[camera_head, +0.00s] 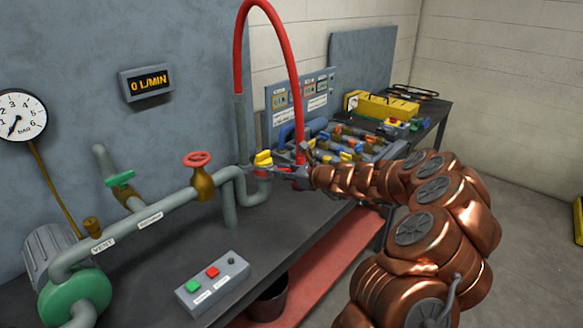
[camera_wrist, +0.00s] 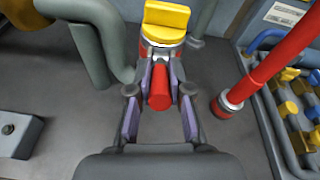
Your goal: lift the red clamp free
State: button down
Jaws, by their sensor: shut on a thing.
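The red clamp (camera_wrist: 160,90) is a short red bar in the middle of the wrist view. My gripper (camera_wrist: 161,77) is shut on it, with a purple-padded finger on each side. The clamp's far end meets a grey fitting below a yellow cap (camera_wrist: 166,20); I cannot tell whether they are joined. In the head view my gripper (camera_head: 281,169) reaches left to the yellow cap (camera_head: 263,157) at the top of a grey pipe. Only small red patches show there, mostly hidden by the fingers.
A red hose (camera_head: 293,80) arches up and comes down close beside my gripper; its lower end (camera_wrist: 268,72) stands just right of the fingers. Grey pipework (camera_head: 150,215) lies to the left. A rack of tagged parts (camera_head: 350,140) is behind. The bench front holds a button box (camera_head: 212,283).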

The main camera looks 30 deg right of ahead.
jog(key=c, duration=1.1)
grip_release()
jog(key=shift+s, duration=0.1)
jog(key=shift+v, duration=5.9)
